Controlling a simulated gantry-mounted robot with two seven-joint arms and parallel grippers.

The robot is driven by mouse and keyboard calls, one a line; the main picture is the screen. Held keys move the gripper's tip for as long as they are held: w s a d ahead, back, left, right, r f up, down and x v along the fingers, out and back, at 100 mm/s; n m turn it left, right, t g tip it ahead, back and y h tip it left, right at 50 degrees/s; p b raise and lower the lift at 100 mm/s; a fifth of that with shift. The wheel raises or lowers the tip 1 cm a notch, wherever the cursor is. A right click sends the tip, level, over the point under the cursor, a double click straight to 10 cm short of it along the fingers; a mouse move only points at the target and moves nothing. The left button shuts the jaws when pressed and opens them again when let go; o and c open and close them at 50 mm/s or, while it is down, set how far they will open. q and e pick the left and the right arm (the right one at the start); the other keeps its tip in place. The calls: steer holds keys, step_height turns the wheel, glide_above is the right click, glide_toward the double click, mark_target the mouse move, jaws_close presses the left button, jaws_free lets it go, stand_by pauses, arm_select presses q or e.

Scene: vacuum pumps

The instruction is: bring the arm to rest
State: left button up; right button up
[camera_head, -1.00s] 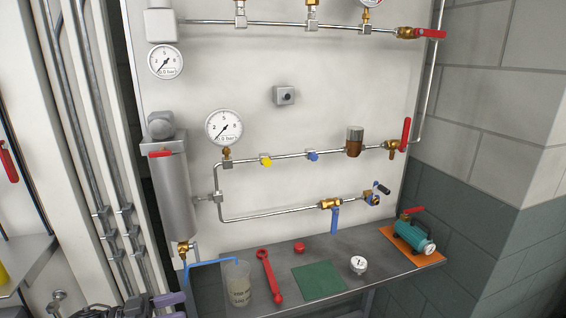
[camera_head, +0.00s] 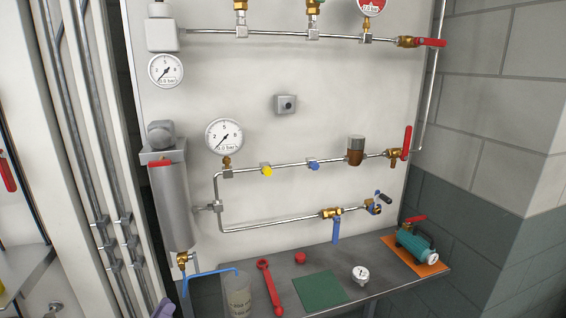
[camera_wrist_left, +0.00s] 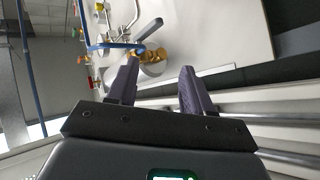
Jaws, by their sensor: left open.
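My left gripper (camera_wrist_left: 160,85) shows in the left wrist view with its two dark purple fingers apart and nothing between them. In the head view only a small purple part of the left gripper (camera_head: 163,309) shows at the bottom edge, left of the clear beaker (camera_head: 238,296). It is apart from the wall panel (camera_head: 330,120) and the bench. My right gripper is not in view.
A grey bench (camera_head: 330,265) holds a red wrench (camera_head: 268,285), a red cap (camera_head: 300,258), a green mat (camera_head: 320,289), a small gauge (camera_head: 360,274) and a teal pump (camera_head: 415,245) on an orange mat. A grey cylinder (camera_head: 172,208) and pipes with valves stand out from the panel.

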arm_select(q)
steer(key=w+a+f+g+y, duration=0.2)
steer(key=a+f+g+y, duration=0.25)
steer(key=f, duration=0.35)
steer(key=w+a+f+g+y, duration=0.2)
steer(key=a+f+g+y, duration=0.1)
steer(key=f+y, duration=0.3)
steer(key=s+a+f+g+y, duration=0.4)
steer(key=s+a+f+g, duration=0.5)
steer(key=s+f+g, duration=0.25)
steer(key=s+g, duration=0.6)
steer(key=s, duration=0.5)
steer(key=s+d+r+m+t+h, duration=0.1)
steer(key=s+d+m+t, duration=0.1)
steer(key=s+d, duration=0.7)
steer(key=s+d+r+m+t+h, duration=0.1)
steer(key=s+d+r+m+t, duration=0.15)
steer(key=s+d, duration=0.65)
steer(key=s+d+r+t+h, duration=0.2)
steer(key=s+d+r, duration=0.3)
steer(key=d+r, duration=0.4)
step_height(320, 180, up, 40)
steer(key=p, duration=3.8)
steer(key=shift+s+a+f+n+p, duration=0.15)
steer(key=shift+s+n+p, duration=0.15)
steer(key=shift+n+p, duration=0.1)
